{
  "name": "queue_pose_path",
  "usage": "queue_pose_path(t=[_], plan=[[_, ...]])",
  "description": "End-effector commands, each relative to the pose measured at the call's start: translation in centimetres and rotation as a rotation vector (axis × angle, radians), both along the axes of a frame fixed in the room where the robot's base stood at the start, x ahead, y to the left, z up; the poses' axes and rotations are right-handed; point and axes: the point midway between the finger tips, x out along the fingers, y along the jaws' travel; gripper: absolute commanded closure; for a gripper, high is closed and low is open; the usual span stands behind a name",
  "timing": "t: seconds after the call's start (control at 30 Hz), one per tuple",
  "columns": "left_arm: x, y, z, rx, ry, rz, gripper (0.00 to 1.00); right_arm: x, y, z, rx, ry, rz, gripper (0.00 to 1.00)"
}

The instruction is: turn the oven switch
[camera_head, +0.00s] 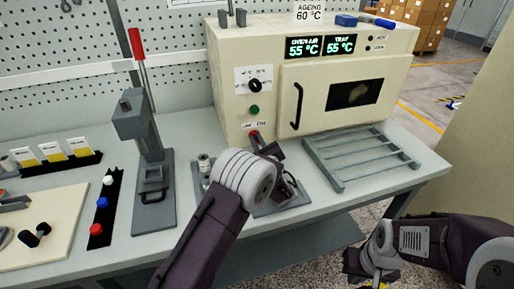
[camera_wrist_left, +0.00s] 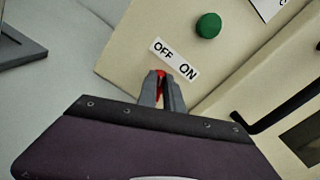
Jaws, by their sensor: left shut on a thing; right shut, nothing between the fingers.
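The cream oven (camera_head: 237,110) stands at the back of the bench. Its red switch (camera_head: 253,135) is low on the front, below a green button (camera_head: 254,109). In the left wrist view the red switch (camera_wrist_left: 160,74) shows beside the OFF ON label (camera_wrist_left: 174,59). My left gripper (camera_wrist_left: 161,82) is shut on the switch, with a finger on each side. The fingers hide most of the switch, so I cannot tell which way it points. My right gripper (camera_head: 378,272) is shut and empty at the lower right, away from the oven.
A grey rack (camera_head: 341,184) lies in front of the oven door (camera_head: 318,85). A grey press with a red handle (camera_head: 137,42) stands left of the oven. The displays (camera_head: 320,46) read 55 °C. A black dial (camera_head: 254,86) sits above the green button.

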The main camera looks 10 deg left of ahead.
Motion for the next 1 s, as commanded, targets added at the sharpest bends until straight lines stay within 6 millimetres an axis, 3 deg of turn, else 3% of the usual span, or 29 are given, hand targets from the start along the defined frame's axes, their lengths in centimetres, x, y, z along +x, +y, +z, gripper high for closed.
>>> queue_pose_path(t=[0.03,0.3,0.93,1.0], plan=[[0.0,0.0,-0.6,-0.025,-0.014,0.0,1.0,0.0,0.0,-1.2,0.0,0.0,0.0,1.0],[-0.1,0.2,-0.4,-0.122,-0.069,0.0,1.0,0.0,0.0,-3.0,0.0,0.0,0.0,1.0],[-0.1,0.2,-0.2,-0.158,-0.088,0.001,1.0,0.0,0.0,-3.4,0.0,0.0,0.0,1.0],[-0.1,0.2,-0.2,-0.157,-0.088,0.0,0.72,0.0,0.0,-3.4,0.0,0.0,0.0,1.0]])
